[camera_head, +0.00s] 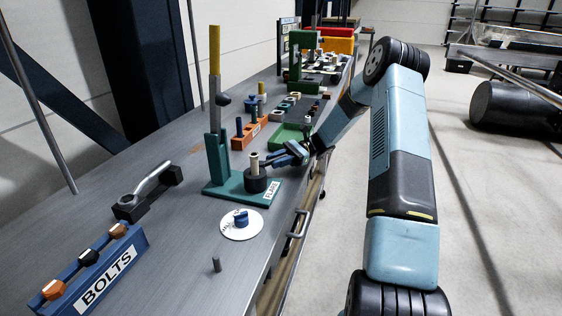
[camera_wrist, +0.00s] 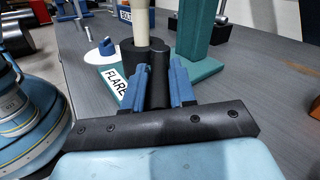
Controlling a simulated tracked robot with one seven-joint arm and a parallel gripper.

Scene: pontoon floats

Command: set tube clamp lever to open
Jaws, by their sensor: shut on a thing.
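The flare stand has a teal base (camera_head: 228,188) with a FLARE label and a tall post with a yellow-ended lever (camera_head: 215,60). A round black tube clamp (camera_head: 255,182) sits on the base, with a cream tube (camera_head: 255,163) upright in it. In the wrist view the black clamp lever (camera_wrist: 159,78) points from the clamp towards me. My gripper (camera_head: 272,161) is beside the clamp on its right. Its blue fingers (camera_wrist: 157,66) are shut on the lever, one on each side. The fingers hide most of the lever in the head view.
A white disc with a blue piece (camera_head: 241,223) and a small grey peg (camera_head: 216,264) are nearer on the bench. A BOLTS rack (camera_head: 95,272) and a grey-handled black fixture (camera_head: 150,190) stand left. An orange block (camera_head: 248,133) and green tray (camera_head: 288,136) lie beyond.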

